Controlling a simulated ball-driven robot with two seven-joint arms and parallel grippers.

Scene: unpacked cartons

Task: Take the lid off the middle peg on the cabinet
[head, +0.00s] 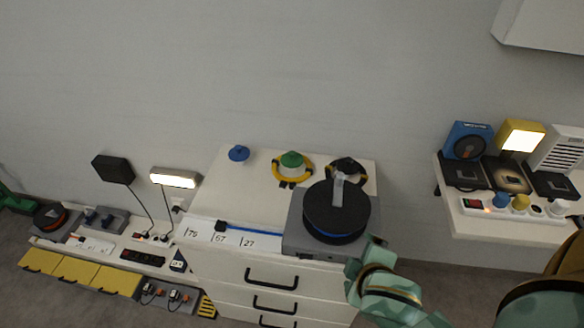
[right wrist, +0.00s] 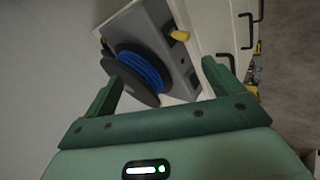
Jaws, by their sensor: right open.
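A green lid (head: 292,159) sits on the middle peg at the back of the white cabinet top (head: 236,184). A yellow ring (head: 307,178) lies around the base of that peg. A blue lid (head: 239,153) is at the left peg. A dark lid (head: 347,168) with a dark ring is at the right one, partly hidden by the black reel. My right gripper (head: 363,257) is open and empty at the cabinet's front right, beside the grey reel base and well short of the green lid. My left gripper is out of view.
A black reel (head: 336,208) with blue cable stands on a grey base at the cabinet's front right; the reel also shows in the right wrist view (right wrist: 132,76). A shelf (head: 490,229) with devices is right. A low bench (head: 108,262) with lamps is left.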

